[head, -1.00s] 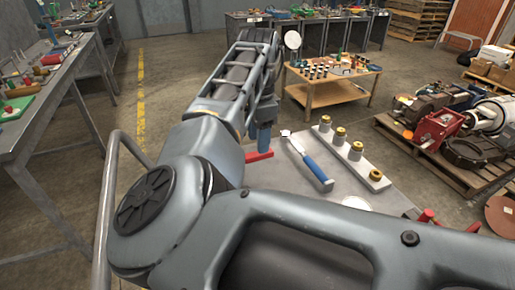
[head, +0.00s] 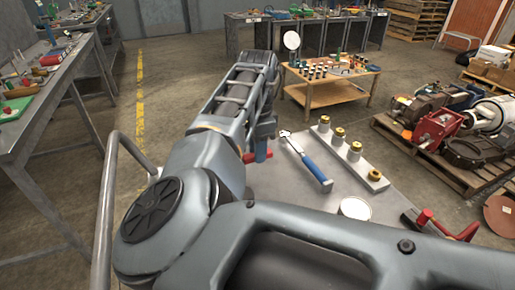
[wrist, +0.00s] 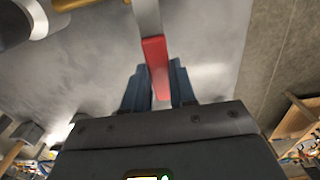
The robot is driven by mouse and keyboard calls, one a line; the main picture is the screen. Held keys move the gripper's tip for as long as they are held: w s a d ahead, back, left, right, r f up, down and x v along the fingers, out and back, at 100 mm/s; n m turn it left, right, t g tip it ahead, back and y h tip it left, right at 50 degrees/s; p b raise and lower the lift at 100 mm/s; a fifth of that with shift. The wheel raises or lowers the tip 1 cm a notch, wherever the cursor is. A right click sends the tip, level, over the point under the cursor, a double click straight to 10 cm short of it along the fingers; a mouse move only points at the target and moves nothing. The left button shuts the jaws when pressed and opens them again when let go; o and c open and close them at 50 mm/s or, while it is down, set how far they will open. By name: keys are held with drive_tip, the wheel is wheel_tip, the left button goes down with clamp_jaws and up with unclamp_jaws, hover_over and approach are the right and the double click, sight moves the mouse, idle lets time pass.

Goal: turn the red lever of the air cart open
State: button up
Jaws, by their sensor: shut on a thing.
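The red lever (wrist: 154,52) lies between the blue fingers of my gripper (wrist: 158,68) in the wrist view, with a pale metal bar running on from its far end. My gripper is shut on the lever. In the head view a short part of the red lever (head: 250,157) shows at the left rear of the grey cart top (head: 285,188), beside a blue finger of my gripper (head: 262,152). My own arm hides the lever's pivot and much of the cart there.
On the cart top lie a blue-handled tool (head: 316,170), a white block with several brass fittings (head: 376,180), a round white-topped can (head: 355,208) and a red-handled item (head: 438,224). A loaded pallet (head: 430,160) stands at the right. A wooden table (head: 312,95) stands behind.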

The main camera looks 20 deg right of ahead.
clamp_jaws()
drive_tip(key=w+n+p, duration=0.2)
drive_tip(key=n+p, duration=0.1)
drive_tip(key=shift+w+a+r+n, duration=0.1)
drive_tip(key=shift+w+n, duration=0.2)
drive_tip(key=w+n, duration=0.1)
drive_tip(key=a+n+p, duration=0.1)
drive_tip(key=shift+w+n, duration=0.4)
drive_tip(key=n, duration=0.1)
drive_tip(key=w+a+n+p, duration=0.1)
drive_tip(key=shift+w+a+n, duration=0.1)
drive_tip(key=shift+w+n, duration=0.2)
drive_tip(key=shift+n, duration=0.1)
drive_tip(key=a+n, duration=0.1)
drive_tip(key=w+a+n, duration=0.1)
drive_tip(key=n, duration=0.1)
drive_tip(key=a+n, duration=0.1)
drive_tip(key=shift+w, duration=0.4)
drive_tip(key=shift+w+a+n+p, duration=0.2)
drive_tip(key=shift+a+n, duration=0.6)
drive_tip(key=shift+n, duration=0.4)
drive_tip(key=shift+w+a+n+p, duration=0.15)
drive_tip(key=shift+a+n, duration=0.6)
drive_tip(key=shift+n, duration=0.45)
